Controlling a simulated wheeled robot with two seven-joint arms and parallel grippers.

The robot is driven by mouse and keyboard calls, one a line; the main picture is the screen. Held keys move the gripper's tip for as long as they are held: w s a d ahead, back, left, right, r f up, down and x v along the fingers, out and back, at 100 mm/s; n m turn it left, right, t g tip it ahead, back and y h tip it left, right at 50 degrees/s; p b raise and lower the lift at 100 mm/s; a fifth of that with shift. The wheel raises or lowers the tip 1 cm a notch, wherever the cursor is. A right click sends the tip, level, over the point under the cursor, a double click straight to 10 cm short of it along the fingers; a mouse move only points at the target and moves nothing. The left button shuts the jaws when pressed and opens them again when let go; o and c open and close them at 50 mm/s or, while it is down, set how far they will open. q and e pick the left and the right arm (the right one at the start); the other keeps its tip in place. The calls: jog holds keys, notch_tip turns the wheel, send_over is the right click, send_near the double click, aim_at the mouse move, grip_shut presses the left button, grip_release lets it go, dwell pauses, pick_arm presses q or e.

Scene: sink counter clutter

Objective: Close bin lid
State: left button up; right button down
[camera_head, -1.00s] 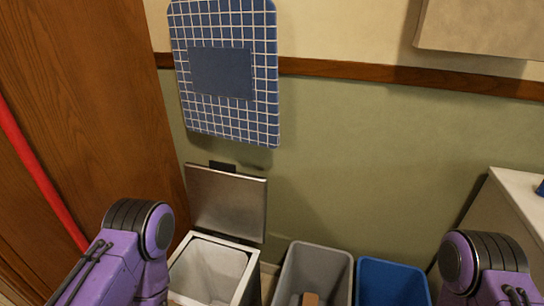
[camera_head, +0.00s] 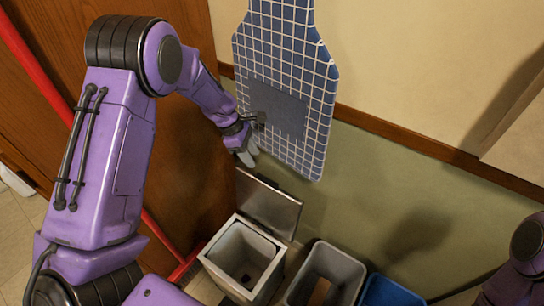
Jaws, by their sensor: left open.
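The bin (camera_head: 222,272) is a light, square-topped box standing low against the wall, with its dark inside showing. Its metal lid (camera_head: 270,207) stands up and open at the back, leaning towards the wall. My left gripper (camera_head: 251,155) is open and empty, with pale fingers pointing down, above the upper left part of the lid. I see no clear contact between them. My right arm shows only in part at the right edge, and its gripper is out of view.
A grey bin (camera_head: 346,268) and a blue bin (camera_head: 388,292) stand open to the right. A blue checked apron-like cloth (camera_head: 310,60) hangs on the wall behind my left gripper. A wooden panel (camera_head: 190,150) and a red pole (camera_head: 28,62) are at the left.

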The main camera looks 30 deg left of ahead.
aim_at(267, 179)
pick_arm(q)
jog(key=x, duration=0.9)
jog(key=shift+w+d+f, duration=0.1)
jog(key=shift+d+f, duration=0.1)
jog(key=shift+d, duration=0.35)
jog(key=shift+f, duration=0.35)
grip_shut()
